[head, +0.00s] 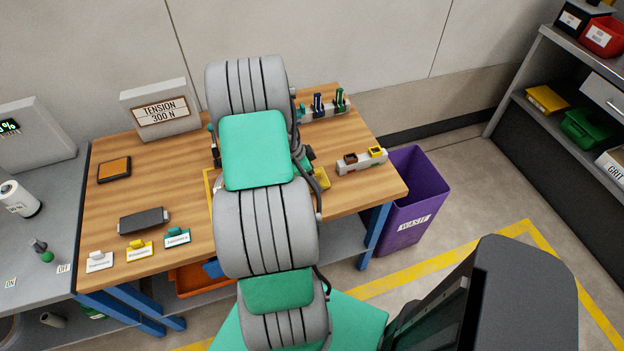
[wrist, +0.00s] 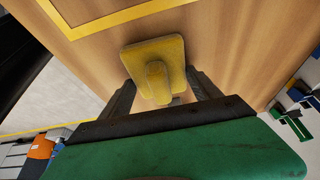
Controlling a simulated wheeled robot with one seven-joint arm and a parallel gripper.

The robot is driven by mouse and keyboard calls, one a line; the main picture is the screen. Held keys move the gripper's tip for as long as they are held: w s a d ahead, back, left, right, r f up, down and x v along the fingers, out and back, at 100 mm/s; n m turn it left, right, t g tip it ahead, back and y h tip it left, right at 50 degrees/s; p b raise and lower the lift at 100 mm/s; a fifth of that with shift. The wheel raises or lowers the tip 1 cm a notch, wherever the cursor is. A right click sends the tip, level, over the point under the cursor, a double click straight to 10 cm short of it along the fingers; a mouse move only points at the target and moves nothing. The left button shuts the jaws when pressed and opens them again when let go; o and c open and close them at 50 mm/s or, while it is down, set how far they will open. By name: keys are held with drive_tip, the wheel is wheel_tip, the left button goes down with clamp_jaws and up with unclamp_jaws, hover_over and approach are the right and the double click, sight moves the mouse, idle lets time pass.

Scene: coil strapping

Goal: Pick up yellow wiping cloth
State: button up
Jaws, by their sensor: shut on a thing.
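The yellow wiping cloth (wrist: 153,62) shows in the wrist view as a flat, rounded pad with a raised fold in its middle. My gripper (wrist: 163,92) is shut on it, with one dark finger on each side of the fold. The wood tabletop lies behind the cloth; I cannot tell whether the cloth touches it. In the head view my arm hides the gripper and most of the area around it. A small yellow patch (head: 322,177) shows just right of my arm, and I cannot tell for sure whether it is the cloth.
The wooden workbench (head: 190,160) carries a tension sign (head: 160,110), an orange-topped pad (head: 114,169), a dark grey block (head: 143,220) and small labelled tags. A grey holder (head: 361,161) stands near the right edge. A purple waste bin (head: 415,200) stands beside the bench.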

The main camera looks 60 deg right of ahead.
drive_tip(key=shift+c, duration=0.7)
drive_tip(key=shift+r, duration=0.25)
wheel_tip(320, 180, up, 2)
drive_tip(key=shift+r+b, duration=0.15)
drive_tip(key=shift+b, duration=0.45)
drive_tip(key=s+a+r+b, duration=0.1)
drive_tip(key=s+a+r, duration=0.8)
drive_tip(key=a+r, duration=0.1)
drive_tip(key=shift+a+b, duration=0.25)
drive_tip(key=shift+b, duration=0.1)
drive_tip(key=shift+s+r, duration=0.1)
